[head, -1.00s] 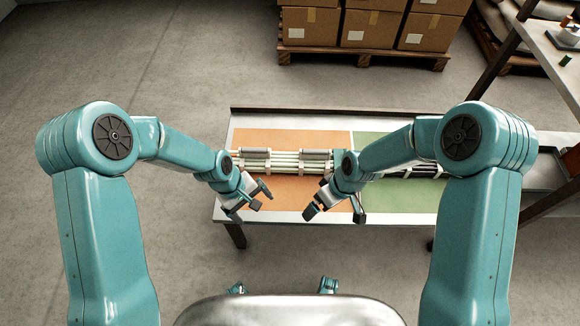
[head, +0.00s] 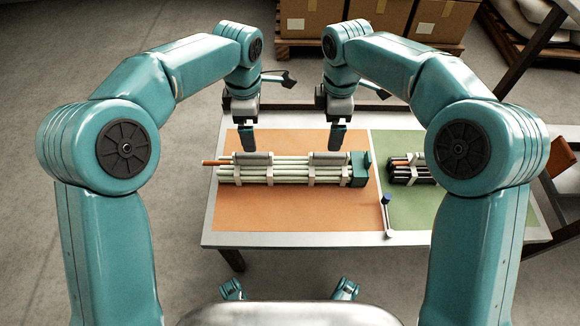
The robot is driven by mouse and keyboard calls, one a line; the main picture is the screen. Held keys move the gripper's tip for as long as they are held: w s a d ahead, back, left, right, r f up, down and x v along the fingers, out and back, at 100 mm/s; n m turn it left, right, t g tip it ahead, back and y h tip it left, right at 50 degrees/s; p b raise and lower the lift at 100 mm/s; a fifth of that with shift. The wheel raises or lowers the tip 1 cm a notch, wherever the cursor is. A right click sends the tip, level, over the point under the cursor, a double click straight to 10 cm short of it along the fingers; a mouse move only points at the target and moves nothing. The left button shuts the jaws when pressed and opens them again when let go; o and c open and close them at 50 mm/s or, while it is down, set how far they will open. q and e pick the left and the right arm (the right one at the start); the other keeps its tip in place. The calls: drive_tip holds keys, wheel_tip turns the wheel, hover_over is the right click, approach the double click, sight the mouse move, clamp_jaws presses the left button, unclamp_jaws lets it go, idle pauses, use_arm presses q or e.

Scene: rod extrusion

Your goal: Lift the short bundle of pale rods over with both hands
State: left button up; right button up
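The bundle of pale rods (head: 285,175) lies lengthwise on the orange area (head: 280,220) of the table. It has light clips around it, two grey bars on top and a teal block (head: 359,170) at its right end. One brown rod sticks out at its left end. My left gripper (head: 248,148) points down just above the left grey bar, and my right gripper (head: 336,147) points down just above the right grey bar. Both grippers are seen edge-on, so their finger gap is hidden. Contact with the bars cannot be told.
A bundle of dark rods (head: 407,172) lies on the green area (head: 410,210) to the right, partly behind my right arm. A small blue-topped lever (head: 387,210) stands at the near edge between the areas. Cardboard boxes (head: 380,14) stand on a pallet behind the table.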

sight(257, 164)
use_arm(q)
drive_tip(key=shift+s, duration=0.1)
use_arm(e)
drive_tip(key=shift+s, duration=0.1)
use_arm(q)
wheel_tip(257, 164, down, 16)
drive_tip(key=shift+f, duration=0.15)
use_arm(e)
wheel_tip(257, 164, down, 16)
drive_tip(key=shift+f, duration=0.2)
use_arm(q)
drive_tip(key=c, duration=1.7)
use_arm(e)
drive_tip(key=c, duration=1.7)
drive_tip(key=shift+r, duration=0.1)
